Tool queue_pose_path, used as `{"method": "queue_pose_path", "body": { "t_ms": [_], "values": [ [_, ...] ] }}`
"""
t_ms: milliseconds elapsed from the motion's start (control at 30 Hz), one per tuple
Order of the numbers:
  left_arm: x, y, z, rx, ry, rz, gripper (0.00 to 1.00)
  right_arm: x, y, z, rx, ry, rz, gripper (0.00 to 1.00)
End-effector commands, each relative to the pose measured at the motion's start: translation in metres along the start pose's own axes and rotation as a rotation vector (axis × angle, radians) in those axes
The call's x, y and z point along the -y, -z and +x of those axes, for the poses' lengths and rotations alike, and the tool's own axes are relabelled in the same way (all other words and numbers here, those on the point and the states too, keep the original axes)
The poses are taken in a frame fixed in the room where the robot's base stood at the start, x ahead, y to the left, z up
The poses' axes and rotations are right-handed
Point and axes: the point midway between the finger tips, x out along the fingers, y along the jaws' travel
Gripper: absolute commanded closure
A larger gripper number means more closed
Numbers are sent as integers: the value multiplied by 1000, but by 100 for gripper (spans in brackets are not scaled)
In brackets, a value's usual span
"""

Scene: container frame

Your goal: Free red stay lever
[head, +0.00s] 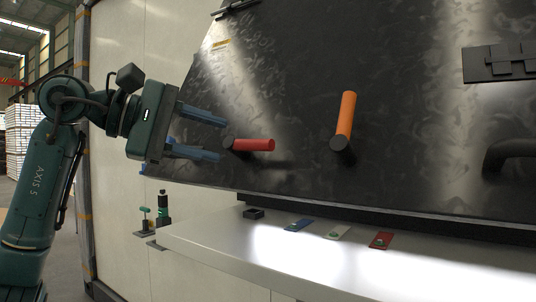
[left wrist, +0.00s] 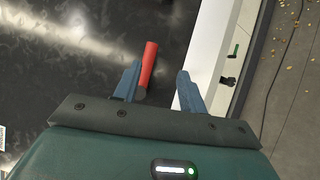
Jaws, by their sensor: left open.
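The red stay lever (head: 253,145) sticks out to the right from a dark round pivot on the dark panel (head: 270,90), lying nearly level. My left gripper (head: 222,139) is open, its two blue fingers pointing right toward the lever's pivot end, one above and one below its height. In the left wrist view the red lever (left wrist: 149,65) shows just beyond and beside the left finger of my gripper (left wrist: 160,78), not clearly between the fingers. I cannot tell from these frames whether a finger touches it. My right gripper is not in view.
An orange lever (head: 346,115) points up from its own pivot, right of the red one. A black handle (head: 510,152) and a dark latch plate (head: 500,63) are further right. Below, a white shelf (head: 300,262) carries blue, white and red tags (head: 381,240). Green-handled fittings (head: 163,207) stand at left.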

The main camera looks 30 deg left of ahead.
Motion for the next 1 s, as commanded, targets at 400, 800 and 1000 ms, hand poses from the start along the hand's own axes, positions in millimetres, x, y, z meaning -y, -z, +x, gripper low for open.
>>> {"method": "queue_pose_path", "body": {
  "t_ms": [400, 800, 1000],
  "values": [
    [-12, 14, -16, -145, -24, 103, 59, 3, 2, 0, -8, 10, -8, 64],
    [-15, 25, 64, -142, -24, 100, 59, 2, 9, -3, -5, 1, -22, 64],
    [-16, 28, 83, -142, -27, 101, 59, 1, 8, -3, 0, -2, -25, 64]
  ]
}}
